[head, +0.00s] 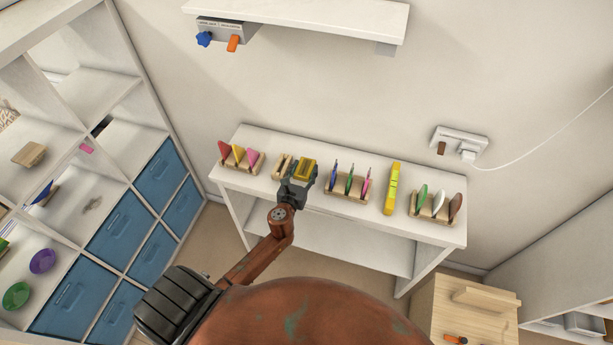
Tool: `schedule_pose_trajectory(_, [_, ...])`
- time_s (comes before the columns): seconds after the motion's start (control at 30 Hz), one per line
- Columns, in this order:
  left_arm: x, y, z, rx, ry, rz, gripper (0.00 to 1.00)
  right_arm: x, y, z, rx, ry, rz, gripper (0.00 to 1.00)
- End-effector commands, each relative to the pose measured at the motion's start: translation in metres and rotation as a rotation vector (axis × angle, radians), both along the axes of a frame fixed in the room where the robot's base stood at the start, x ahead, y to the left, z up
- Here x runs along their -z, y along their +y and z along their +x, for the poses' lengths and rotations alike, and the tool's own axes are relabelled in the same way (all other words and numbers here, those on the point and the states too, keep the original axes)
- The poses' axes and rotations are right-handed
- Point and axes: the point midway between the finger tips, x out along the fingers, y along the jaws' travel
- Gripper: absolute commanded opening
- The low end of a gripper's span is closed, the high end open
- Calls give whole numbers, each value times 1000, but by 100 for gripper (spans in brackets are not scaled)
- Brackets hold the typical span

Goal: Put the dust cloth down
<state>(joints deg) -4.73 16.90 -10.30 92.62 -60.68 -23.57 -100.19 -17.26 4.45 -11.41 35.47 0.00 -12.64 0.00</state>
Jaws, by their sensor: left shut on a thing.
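My left gripper (300,177) reaches in over the white table and is shut on a small yellow folded piece, which looks like the dust cloth (306,166). The cloth is over the table's back half, between a small wooden rack and the rack of blue, green and pink pieces. I cannot tell whether it touches the tabletop. The gripper fingers hide part of it. My right gripper is not in view.
The white table (331,213) holds a rack with red, yellow and pink pieces (240,158), a small wooden rack (282,166), a rack of thin upright pieces (347,187), a yellow bar (391,188) and a disc rack (435,214). A shelf (320,16) hangs above.

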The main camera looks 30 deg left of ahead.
Motion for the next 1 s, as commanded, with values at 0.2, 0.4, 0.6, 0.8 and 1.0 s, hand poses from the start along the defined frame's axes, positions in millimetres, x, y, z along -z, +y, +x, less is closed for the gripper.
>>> schedule_pose_trajectory(0.2, [22,-1,11,-1,2,-1,31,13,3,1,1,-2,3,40])
schedule_pose_trajectory(0.4, [44,-1,10,0,2,0,31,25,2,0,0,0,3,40])
schedule_pose_trajectory(0.6, [42,-1,10,0,0,1,31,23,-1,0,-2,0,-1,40])
schedule_pose_trajectory(0.8, [47,-1,10,0,1,2,31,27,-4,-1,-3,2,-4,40])
schedule_pose_trajectory(1.0, [46,-1,10,0,1,1,59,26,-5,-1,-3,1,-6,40])
